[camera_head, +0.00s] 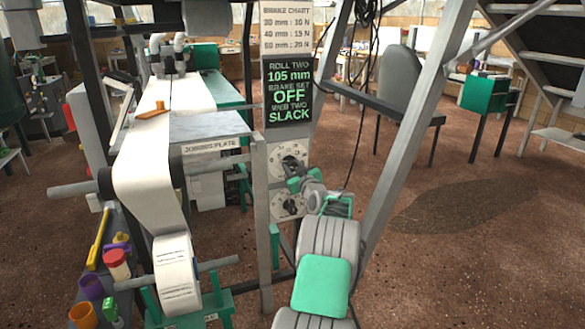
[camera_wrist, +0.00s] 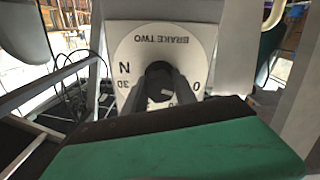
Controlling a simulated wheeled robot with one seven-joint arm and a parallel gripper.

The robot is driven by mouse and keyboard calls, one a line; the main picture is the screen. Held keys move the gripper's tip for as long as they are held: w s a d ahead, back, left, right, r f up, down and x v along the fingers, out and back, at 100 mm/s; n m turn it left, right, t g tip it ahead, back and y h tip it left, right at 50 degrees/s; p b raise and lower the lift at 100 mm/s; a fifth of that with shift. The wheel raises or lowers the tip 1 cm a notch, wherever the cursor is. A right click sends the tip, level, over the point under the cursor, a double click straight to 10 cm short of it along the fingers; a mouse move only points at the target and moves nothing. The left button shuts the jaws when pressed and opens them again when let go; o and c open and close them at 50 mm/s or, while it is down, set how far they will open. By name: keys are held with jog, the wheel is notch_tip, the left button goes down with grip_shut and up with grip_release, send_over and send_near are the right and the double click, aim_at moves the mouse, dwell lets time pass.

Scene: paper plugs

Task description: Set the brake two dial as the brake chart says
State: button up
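The brake chart (camera_head: 287,28) in the head view pairs millimetres with newtons; its lines appear to read 30 mm : 10 N, 40 mm : 15 N and 60 mm : 20 N. The display (camera_head: 289,91) below it reads roll two 105 mm, brake set OFF, web two SLACK. In the wrist view, the dial plate marked BRAKE TWO (camera_wrist: 160,40) appears upside down. My gripper (camera_wrist: 161,92) has dark fingers on either side of its dark knob (camera_wrist: 158,70). I cannot tell whether they touch it. The lower part of the dial is hidden.
A paper web runs over the joining plate (camera_head: 211,145) to a paper roll (camera_head: 175,270) at left. A slanted grey beam (camera_head: 412,125) stands right of my arm.

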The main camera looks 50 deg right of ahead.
grip_shut()
jog(key=shift+m, duration=0.4)
jog(key=m+b, duration=0.1)
jog(key=m, duration=0.2)
jog(key=shift+m, duration=0.3)
jog(key=m, duration=0.5)
jog(key=shift+p, duration=0.35)
jog(key=shift+m, duration=0.3)
jog(key=o, duration=0.6)
grip_release()
